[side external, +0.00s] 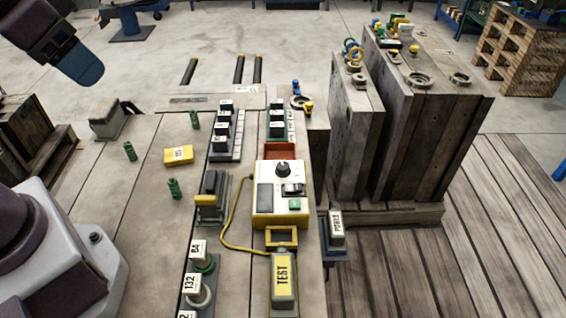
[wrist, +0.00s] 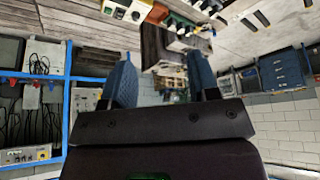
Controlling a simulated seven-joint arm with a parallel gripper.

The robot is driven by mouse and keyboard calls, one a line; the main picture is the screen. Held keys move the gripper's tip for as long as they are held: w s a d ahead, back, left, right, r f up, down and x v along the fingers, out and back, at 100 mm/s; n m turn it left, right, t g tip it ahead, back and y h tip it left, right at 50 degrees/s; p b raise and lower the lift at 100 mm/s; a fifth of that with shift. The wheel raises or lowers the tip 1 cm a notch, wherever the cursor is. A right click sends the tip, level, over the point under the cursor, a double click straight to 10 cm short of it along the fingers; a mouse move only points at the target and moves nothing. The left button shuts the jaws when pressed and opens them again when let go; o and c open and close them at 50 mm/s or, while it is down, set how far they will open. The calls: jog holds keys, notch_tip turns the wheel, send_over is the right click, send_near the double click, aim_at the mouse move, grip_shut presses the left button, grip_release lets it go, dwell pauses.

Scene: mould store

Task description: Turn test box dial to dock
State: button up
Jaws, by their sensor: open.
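The test box (side external: 262,218) is yellow with a pale top and stands on the bench in the side view. Its black round dial (side external: 282,169) sits near the back of the top, with a dark switch block and a green button in front of it. The dial's markings are too small to read. My gripper (side external: 85,72) is high at the upper left, well away from the box, with blue fingers. In the wrist view my gripper (wrist: 161,72) shows both blue fingers spread apart with nothing between them.
A yellow handle marked TEST (side external: 284,282) lies in front of the box, with a yellow cable looping on the left. Black labelled blocks (side external: 221,140) stand behind. Tall wooden crates (side external: 425,135) rise at right. A yellow block (side external: 178,155) and green cylinders lie left.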

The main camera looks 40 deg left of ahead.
jog(key=w+d+f+g, duration=0.3)
jog(key=w+f, duration=0.1)
jog(key=w, duration=0.3)
jog(key=n+g, duration=0.2)
jog(key=n, duration=1.8)
send_near(283, 166)
notch_tip(283, 166, down, 9)
jog(key=shift+w+r, duration=0.1)
jog(key=shift+w, duration=0.05)
jog(key=c, duration=0.9)
